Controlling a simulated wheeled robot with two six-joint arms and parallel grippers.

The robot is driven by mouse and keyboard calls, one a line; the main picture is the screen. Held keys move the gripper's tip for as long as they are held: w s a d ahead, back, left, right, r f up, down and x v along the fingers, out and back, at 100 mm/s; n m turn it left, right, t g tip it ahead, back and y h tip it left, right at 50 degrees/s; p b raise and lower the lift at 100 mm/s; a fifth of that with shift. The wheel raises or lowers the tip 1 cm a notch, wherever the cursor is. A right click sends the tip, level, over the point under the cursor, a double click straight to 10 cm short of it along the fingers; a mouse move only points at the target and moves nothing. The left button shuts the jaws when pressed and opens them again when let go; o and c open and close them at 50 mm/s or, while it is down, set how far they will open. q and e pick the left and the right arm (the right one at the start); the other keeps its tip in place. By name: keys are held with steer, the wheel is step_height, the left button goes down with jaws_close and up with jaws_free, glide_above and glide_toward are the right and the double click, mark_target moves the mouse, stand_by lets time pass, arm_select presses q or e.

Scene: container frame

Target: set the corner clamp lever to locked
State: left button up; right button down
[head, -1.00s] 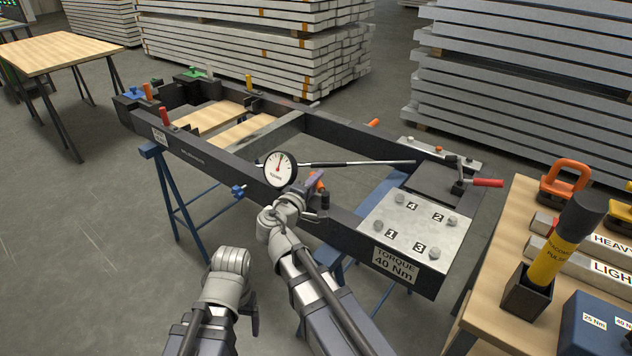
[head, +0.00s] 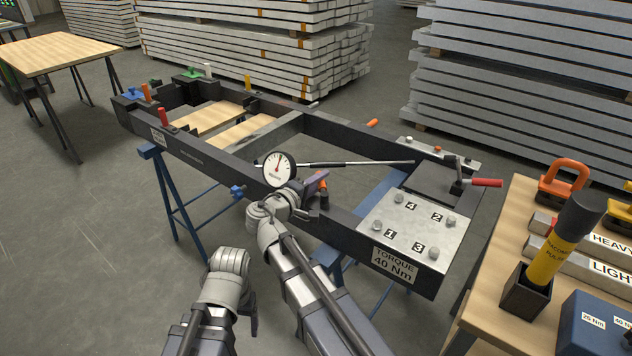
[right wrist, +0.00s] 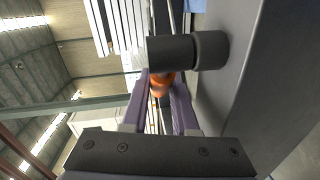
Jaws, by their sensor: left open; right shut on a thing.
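A clamp with an orange-tipped lever (head: 323,185) stands on the near rail of the dark frame (head: 215,170), beside the round dial gauge. My right gripper (head: 316,181) is at this lever, its purple fingers largely hiding it. In the right wrist view the orange lever end (right wrist: 161,84) lies between the fingers, which are shut on it, beside a black cylinder (right wrist: 187,52). Whether the lever is locked cannot be told. Another clamp has a red lever (head: 486,182) at the frame's right corner. My left gripper (head: 253,320) is open and empty, low before the frame, partly hidden.
The dial gauge (head: 279,168) carries a long rod across the frame opening. A torque plate (head: 415,229) with numbered bolts lies right of my right gripper. A tool table (head: 500,240) stands at the right. Blue trestles (head: 180,209) hold the frame. Floor at left is clear.

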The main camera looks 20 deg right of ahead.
steer(key=shift+d+m+g+h, duration=0.25)
steer(key=shift+m+g+h, duration=0.05)
steer(key=shift+m+g, duration=0.1)
steer(key=c, duration=1)
jaws_free()
steer(key=shift+s, duration=0.1)
